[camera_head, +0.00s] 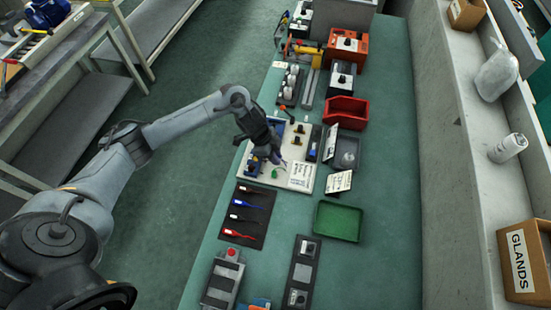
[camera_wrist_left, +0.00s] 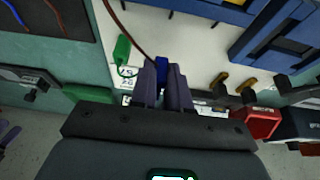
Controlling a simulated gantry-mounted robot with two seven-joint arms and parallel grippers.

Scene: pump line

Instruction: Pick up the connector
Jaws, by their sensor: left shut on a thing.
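My left gripper (camera_head: 276,155) is over the white board (camera_head: 301,178) on the green bench. In the left wrist view its two dark purple-grey fingers (camera_wrist_left: 165,88) are closed around a small blue connector (camera_wrist_left: 161,72). A thin reddish-brown lead runs from the fingers towards the upper left. A green piece (camera_wrist_left: 121,50) with a thin loop lies on the board beside the fingers, and it also shows in the head view (camera_head: 274,174). The fingers hide most of the connector, and I cannot tell whether it touches the board. My right gripper is not in view.
A black mat (camera_head: 258,236) with several coloured leads lies in front of the board. A green tray (camera_head: 337,221) and a red bin (camera_head: 346,111) stand to its right. Blue blocks (camera_wrist_left: 275,40) and yellow-and-black parts (camera_wrist_left: 232,88) are close to the gripper. The bench's right side is clear.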

